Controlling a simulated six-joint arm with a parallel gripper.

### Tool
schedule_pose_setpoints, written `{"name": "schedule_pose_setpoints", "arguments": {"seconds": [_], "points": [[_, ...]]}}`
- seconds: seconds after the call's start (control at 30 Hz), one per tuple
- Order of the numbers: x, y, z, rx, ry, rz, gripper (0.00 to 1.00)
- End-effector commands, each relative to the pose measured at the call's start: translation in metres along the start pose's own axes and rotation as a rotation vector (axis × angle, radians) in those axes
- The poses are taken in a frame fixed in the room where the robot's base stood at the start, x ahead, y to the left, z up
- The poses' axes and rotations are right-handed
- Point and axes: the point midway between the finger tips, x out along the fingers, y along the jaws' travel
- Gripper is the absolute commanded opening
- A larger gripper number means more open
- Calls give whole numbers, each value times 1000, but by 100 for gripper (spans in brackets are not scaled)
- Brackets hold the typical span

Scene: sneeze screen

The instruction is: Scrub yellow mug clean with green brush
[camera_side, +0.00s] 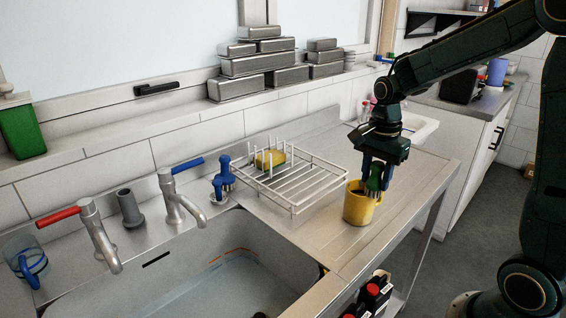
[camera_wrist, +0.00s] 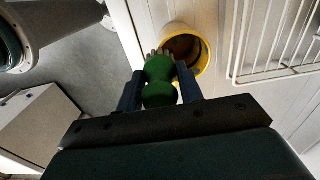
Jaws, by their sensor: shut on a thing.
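The yellow mug (camera_side: 357,207) stands upright on the steel drainboard, right of the wire rack. My gripper (camera_side: 376,178) is above the mug and shut on the green brush (camera_side: 375,180), which points down at the mug's mouth. In the wrist view the green brush (camera_wrist: 160,82) sits between the fingers of my gripper (camera_wrist: 160,92), with its pale bristles at the near rim of the yellow mug (camera_wrist: 205,58). The mug's inside looks brownish. I cannot tell whether the bristles touch the mug or are inside it.
A white wire rack (camera_side: 293,209) holding a yellow sponge (camera_side: 270,158) stands left of the mug. A blue brush (camera_side: 222,178) is beside the rack. The sink (camera_side: 225,280) with water and two taps is at the left. Dark bottles (camera_side: 375,292) are below the drainboard's front edge.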

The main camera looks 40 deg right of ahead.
Motion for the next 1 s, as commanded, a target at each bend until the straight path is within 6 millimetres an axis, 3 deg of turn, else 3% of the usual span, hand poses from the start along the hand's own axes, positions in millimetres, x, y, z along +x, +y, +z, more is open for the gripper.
{"name": "schedule_pose_setpoints", "arguments": {"seconds": [0.37,0.93,1.0], "points": [[0,-8,28,-3,0,0,14],[0,5,-17,3,0,0,14],[0,4,-13,-3,0,0,14]]}}
